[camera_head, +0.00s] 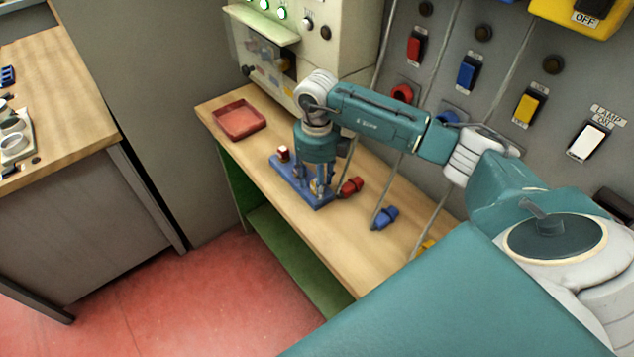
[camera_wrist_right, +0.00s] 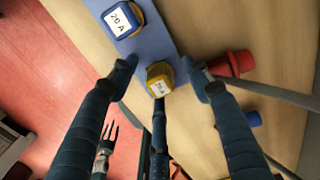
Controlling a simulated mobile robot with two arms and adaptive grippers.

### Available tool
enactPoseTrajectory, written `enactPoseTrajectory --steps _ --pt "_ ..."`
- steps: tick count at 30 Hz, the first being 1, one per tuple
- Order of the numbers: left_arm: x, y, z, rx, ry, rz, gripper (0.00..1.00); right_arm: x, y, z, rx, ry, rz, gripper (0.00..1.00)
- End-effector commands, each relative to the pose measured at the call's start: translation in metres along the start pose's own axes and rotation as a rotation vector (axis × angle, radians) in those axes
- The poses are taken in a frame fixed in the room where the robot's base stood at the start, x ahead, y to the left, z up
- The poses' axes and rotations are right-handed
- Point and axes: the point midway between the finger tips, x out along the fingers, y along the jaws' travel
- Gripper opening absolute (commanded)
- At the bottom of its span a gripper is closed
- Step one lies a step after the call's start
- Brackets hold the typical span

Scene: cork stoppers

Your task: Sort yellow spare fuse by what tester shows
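A yellow fuse (camera_wrist_right: 160,80) with a white label sits at one end of a blue rack (camera_wrist_right: 150,37). A blue fuse (camera_wrist_right: 120,20) marked 20 A stands farther along the rack. My right gripper (camera_wrist_right: 164,72) is open, its fingers on either side of the yellow fuse with gaps visible. In the head view my right gripper (camera_head: 321,182) is above the near end of the rack (camera_head: 291,182) and hides much of it. My left gripper is not in view.
A red tray (camera_head: 240,122) lies on the bench. Red (camera_head: 351,187) and blue (camera_head: 386,217) plugs with cables lie right of the rack. A cream cabinet with green lamps (camera_head: 281,13) stands behind, beside a wall panel with coloured switches (camera_head: 528,107).

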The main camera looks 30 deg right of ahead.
Motion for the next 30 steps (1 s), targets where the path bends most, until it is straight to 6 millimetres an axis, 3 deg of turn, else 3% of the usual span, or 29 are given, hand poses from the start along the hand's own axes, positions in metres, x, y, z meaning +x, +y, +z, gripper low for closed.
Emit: enactPoseTrajectory --steps 10,24,30 --pt "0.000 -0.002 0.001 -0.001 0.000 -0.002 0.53 -0.010 0.000 0.001 0.000 -0.002 0.000 0.48" --pt "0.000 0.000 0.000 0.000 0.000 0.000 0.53 -0.101 0.000 0.001 0.000 -0.004 -0.001 0.48" --pt "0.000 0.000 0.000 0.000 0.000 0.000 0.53 -0.118 0.000 0.000 0.000 -0.001 0.000 0.48"
